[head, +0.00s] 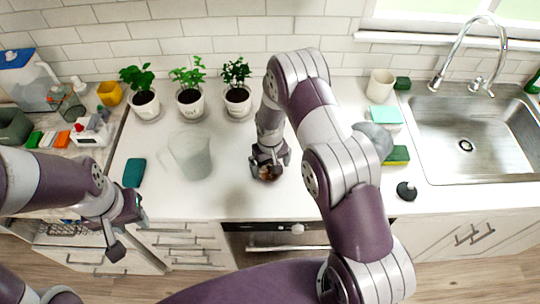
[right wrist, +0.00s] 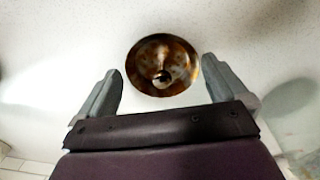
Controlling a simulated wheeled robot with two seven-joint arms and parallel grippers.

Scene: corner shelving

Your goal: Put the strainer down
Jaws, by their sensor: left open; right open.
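A round, shiny brown disc with a small central knob, which looks like the strainer (right wrist: 150,50), lies on the white counter in the right wrist view. In the head view, only a small brown part of it (head: 267,174) shows under my right gripper (head: 269,163). My right gripper is open, its fingers on either side of the disc with gaps between. The disc appears to rest flat on the counter. My left gripper (head: 119,229) is open and empty, in front of the counter's front edge at the left.
A translucent pitcher (head: 190,156) and a dark teal sponge (head: 134,172) stand left of my right gripper. Several potted plants (head: 190,98) line the wall. To the right are a green-and-yellow sponge (head: 397,155), a black stopper (head: 406,191) and the steel sink (head: 475,112).

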